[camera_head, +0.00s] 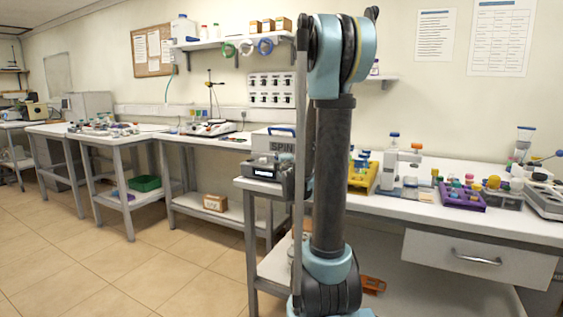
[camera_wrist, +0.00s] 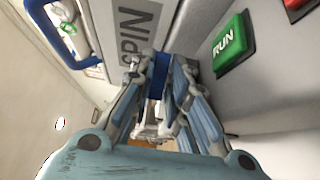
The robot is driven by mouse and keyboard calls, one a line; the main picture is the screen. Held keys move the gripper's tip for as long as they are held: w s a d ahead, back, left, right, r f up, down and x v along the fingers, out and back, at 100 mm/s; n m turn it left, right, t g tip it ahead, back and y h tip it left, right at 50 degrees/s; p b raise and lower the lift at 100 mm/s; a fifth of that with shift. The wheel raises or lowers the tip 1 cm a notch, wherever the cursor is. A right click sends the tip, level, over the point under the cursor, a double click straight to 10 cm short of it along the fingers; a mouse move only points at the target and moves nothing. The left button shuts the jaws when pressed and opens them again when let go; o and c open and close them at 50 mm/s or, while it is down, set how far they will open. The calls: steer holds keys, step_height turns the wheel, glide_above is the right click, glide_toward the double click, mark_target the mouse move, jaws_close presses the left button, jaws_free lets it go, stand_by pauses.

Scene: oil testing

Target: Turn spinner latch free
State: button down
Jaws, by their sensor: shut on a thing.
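The spinner (camera_head: 275,143) stands on the bench corner left of my arm in the head view, with a lid marked SPIN and a blue handle (camera_head: 284,131). In the wrist view the spinner lid (camera_wrist: 135,25) fills the top, with its blue handle (camera_wrist: 48,38) at upper left. A small blue latch (camera_wrist: 159,73) sits at the front edge of the spinner. My gripper (camera_wrist: 160,78) is shut on this latch, a finger at each side. The fingers partly hide the latch. In the head view my arm hides the gripper.
A green RUN button (camera_wrist: 230,46) and a red button (camera_wrist: 297,6) are close right of my fingers. The floor at left is clear.

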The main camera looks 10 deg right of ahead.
steer(key=shift+d+n+y, duration=0.1)
steer(key=shift+n+y, duration=0.5)
steer(key=shift+y, duration=0.3)
steer(key=shift+n+y, duration=0.4)
steer(key=shift+y, duration=0.3)
steer(key=c, duration=1.9)
jaws_free()
steer(key=shift+f, duration=0.1)
steer(key=shift+s+d, duration=0.1)
steer(key=shift+s, duration=0.4)
steer(key=s, duration=0.3)
steer(key=s+d, duration=0.1)
steer(key=s, duration=0.6)
steer(key=shift+s+d, duration=0.3)
steer(key=shift+d, duration=0.05)
